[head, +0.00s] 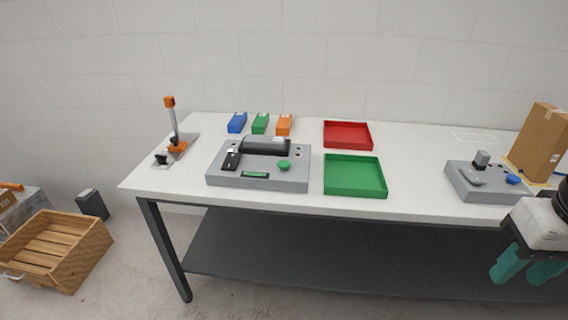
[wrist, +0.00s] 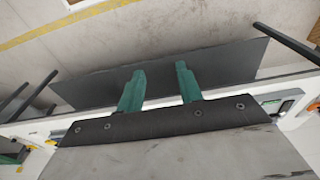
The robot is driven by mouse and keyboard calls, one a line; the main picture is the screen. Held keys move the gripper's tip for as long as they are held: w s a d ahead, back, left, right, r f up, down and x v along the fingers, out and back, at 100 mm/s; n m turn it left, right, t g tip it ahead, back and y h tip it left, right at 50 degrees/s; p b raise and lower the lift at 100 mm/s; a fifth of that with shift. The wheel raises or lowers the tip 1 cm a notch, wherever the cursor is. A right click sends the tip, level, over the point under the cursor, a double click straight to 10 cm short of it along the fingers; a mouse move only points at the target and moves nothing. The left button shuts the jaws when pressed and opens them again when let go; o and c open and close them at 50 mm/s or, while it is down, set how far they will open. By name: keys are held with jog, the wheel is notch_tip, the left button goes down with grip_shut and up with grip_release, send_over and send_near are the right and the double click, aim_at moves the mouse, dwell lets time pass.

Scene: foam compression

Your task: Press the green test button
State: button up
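The green test button (head: 284,163) is a round knob on the right part of a grey machine (head: 213,177) on the white table. The machine has a dark roller-like part across its top, a black piece at its left and a small green display on its front. My gripper (head: 528,272) hangs at the right edge, in front of the table, far to the right of the button. In the wrist view its two green fingers (wrist: 158,80) stand apart with nothing between them.
A green tray (head: 354,192) and a red tray (head: 347,146) stand right of the machine. Blue, green and orange blocks lie behind it. An orange-handled lever stand (head: 172,125) is at the left. A second grey device (head: 478,192) and a cardboard box (head: 538,142) stand at the right.

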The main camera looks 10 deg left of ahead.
grip_shut()
dwell(1.5)
